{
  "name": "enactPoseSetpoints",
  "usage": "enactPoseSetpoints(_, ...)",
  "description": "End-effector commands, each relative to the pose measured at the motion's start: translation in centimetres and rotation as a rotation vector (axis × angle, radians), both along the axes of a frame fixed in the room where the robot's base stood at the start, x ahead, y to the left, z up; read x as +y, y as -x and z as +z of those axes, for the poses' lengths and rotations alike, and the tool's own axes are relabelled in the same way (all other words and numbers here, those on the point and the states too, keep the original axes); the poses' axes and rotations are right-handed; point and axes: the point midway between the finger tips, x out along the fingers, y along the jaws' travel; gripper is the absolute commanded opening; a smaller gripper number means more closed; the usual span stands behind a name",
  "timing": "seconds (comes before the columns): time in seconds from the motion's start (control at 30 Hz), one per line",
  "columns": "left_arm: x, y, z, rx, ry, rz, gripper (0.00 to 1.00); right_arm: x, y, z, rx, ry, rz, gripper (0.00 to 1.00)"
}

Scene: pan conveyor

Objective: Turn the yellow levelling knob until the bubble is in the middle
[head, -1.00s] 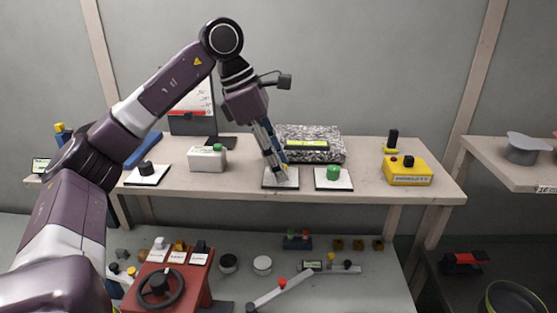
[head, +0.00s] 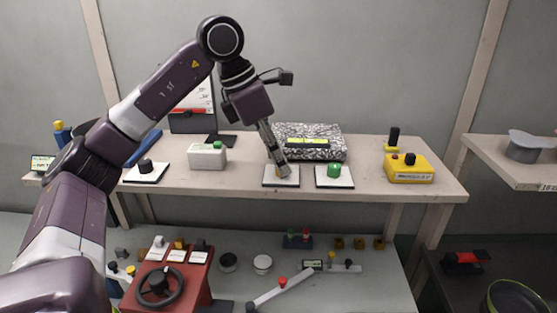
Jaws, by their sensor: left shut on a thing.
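The yellow levelling knob (head: 279,172) sits on a white square plate (head: 284,184) near the front edge of the table, mostly hidden by my left gripper. My left gripper (head: 281,171) reaches down from above and is shut on the knob. Behind it, a speckled grey block (head: 325,133) carries a level with a yellow-green vial (head: 307,143). The bubble is too small to make out. My right gripper is not in view.
A green knob (head: 334,170) on its own plate stands close to the right. A white box with a green button (head: 207,157) and a black knob (head: 146,165) stand to the left. A yellow box (head: 409,168) stands at the right end of the table (head: 370,180).

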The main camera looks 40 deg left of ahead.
Motion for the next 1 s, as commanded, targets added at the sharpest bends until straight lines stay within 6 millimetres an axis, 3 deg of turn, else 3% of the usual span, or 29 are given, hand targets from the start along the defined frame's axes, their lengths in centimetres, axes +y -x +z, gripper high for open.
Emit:
enactPoseSetpoints(0.27,0.0,-0.1,0.1,-0.004,0.003,0.007,0.0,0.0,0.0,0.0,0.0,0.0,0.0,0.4)
enactPoseSetpoints(0.3,0.0,-0.1,0.2,-0.004,0.003,0.007,0.22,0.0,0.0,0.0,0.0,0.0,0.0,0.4)
enactPoseSetpoints(0.43,0.0,-0.1,0.1,-0.004,0.002,0.006,0.36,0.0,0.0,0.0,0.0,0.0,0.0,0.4)
enactPoseSetpoints(0.77,0.0,0.0,0.3,-0.003,0.002,0.004,0.37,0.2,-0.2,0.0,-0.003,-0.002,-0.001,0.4)
enactPoseSetpoints(1.0,0.8,0.9,3.5,-0.006,0.003,0.004,0.37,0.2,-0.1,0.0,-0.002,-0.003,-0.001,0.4)
